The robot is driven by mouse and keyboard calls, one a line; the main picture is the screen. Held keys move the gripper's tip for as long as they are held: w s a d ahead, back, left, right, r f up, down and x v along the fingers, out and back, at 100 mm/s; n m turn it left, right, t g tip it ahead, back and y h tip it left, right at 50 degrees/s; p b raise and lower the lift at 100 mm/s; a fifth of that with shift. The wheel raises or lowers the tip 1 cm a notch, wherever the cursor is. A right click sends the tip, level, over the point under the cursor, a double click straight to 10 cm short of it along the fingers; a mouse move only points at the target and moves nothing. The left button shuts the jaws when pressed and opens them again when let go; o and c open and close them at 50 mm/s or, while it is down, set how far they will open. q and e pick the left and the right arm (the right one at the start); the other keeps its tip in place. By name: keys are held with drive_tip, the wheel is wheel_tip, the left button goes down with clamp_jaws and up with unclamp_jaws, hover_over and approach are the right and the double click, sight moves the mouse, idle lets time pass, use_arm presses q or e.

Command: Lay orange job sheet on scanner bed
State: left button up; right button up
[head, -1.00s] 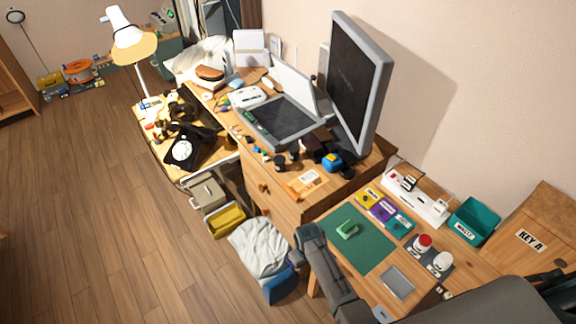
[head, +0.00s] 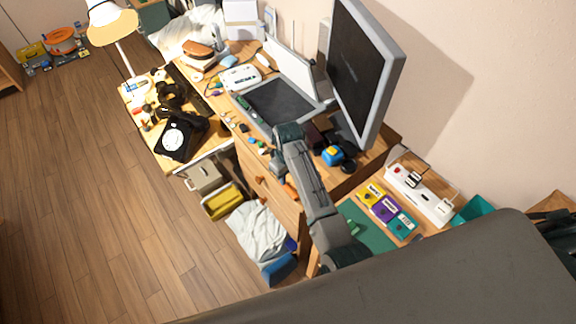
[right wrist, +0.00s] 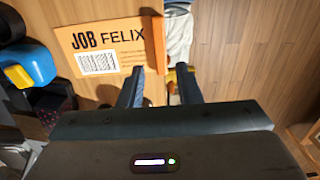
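The orange job sheet (right wrist: 112,38) lies on the wooden desk top in the right wrist view, reading "JOB FELIX" above a barcode. An upright orange strip (right wrist: 158,45) is at its right end, by the desk edge. In the head view only a bit of the sheet (head: 291,189) shows beside my arm. My right gripper (right wrist: 159,76) is open, its fingers on either side of the strip's near end; I cannot tell whether they touch it. It also shows from above in the head view (head: 277,166). The scanner's dark bed (head: 282,103) is bare, its lid (head: 292,67) raised. My left gripper is out of view.
A monitor (head: 365,70) stands right of the scanner. A blue and yellow object (head: 332,155) and dark items sit near the sheet. White cloth (head: 257,229) lies below the desk edge.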

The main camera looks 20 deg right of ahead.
sight(288, 189)
drive_tip(key=shift+s+a+f, duration=0.1)
drive_tip(key=shift+s+f, duration=0.15)
drive_tip(key=shift+f, duration=0.3)
drive_tip(key=shift+s+f, duration=0.2)
drive_tip(key=shift+f, duration=0.3)
drive_tip(key=shift+w+f, duration=0.15)
drive_tip(key=shift+f, duration=0.75)
drive_tip(key=shift+w+d+f+b, duration=0.1)
drive_tip(key=shift+w+f+b, duration=0.2)
drive_tip(key=shift+f, duration=0.35)
drive_tip(key=shift+w+d+f+b, duration=0.1)
drive_tip(key=shift+f+b, duration=0.25)
drive_tip(key=shift+f, duration=0.25)
drive_tip(key=shift+s+f, duration=0.1)
drive_tip(key=shift+f, duration=0.35)
drive_tip(key=shift+a, duration=0.1)
drive_tip(key=shift+s, duration=0.1)
drive_tip(key=shift+c, duration=1.2)
drive_tip(key=c, duration=0.3)
clamp_jaws()
drive_tip(key=shift+f, duration=0.1)
drive_tip(key=shift+r+p, duration=0.7)
drive_tip(key=shift+r, duration=0.6)
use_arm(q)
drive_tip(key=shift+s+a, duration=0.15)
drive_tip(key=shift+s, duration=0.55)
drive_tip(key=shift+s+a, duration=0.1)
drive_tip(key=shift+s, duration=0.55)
use_arm(e)
drive_tip(key=shift+r, duration=1.25)
